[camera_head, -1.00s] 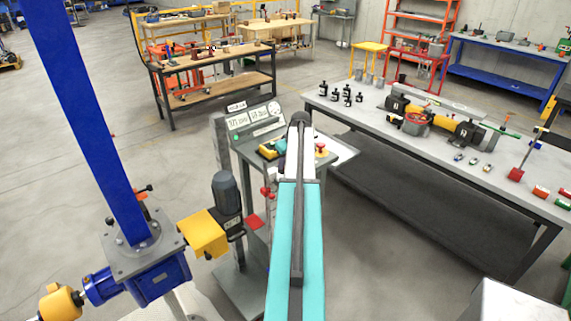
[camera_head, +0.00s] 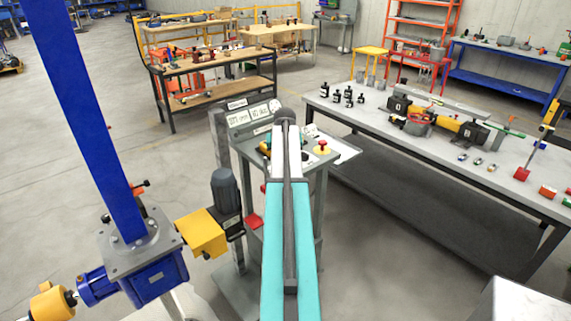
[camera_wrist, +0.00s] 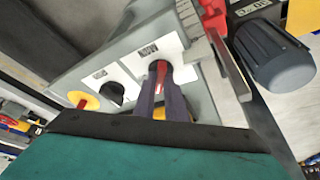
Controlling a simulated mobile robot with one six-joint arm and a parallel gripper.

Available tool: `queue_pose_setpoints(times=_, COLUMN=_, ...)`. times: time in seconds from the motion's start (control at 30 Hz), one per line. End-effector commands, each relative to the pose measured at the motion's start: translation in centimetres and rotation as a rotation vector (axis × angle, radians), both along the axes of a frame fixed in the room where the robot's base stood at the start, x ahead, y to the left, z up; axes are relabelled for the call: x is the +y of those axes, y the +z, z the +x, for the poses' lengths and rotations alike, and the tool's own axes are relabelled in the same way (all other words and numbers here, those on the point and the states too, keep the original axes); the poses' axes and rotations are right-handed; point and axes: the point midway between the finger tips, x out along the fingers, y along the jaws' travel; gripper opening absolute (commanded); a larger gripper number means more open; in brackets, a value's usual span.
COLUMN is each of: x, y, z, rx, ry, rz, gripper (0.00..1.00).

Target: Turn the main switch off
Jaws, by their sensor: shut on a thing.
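The main switch (camera_wrist: 161,69) has a red handle on a white plate with a label above it, on the sloped grey control panel in the wrist view. My gripper (camera_wrist: 163,88) has its two dark fingers shut on the red handle, one on each side. The fingers partly cover the switch, so its exact angle is hard to tell. In the head view my arm hides the switch and most of the gripper at the control stand (camera_head: 328,160).
A black knob (camera_wrist: 115,93) and a red button on a yellow base (camera_wrist: 83,102) sit left of the switch. A grey motor (camera_wrist: 275,58) and red part (camera_wrist: 213,14) are close on the right. A workbench (camera_head: 400,140) stands right of the stand.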

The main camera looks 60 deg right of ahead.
Motion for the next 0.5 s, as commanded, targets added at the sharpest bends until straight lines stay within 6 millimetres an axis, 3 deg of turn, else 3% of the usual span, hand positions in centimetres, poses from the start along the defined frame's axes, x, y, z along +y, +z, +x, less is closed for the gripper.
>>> queue_pose_setpoints(times=0.5, x=-0.26, y=0.02, z=0.27, rx=-0.002, ry=-0.398, rz=-0.007, gripper=0.0)
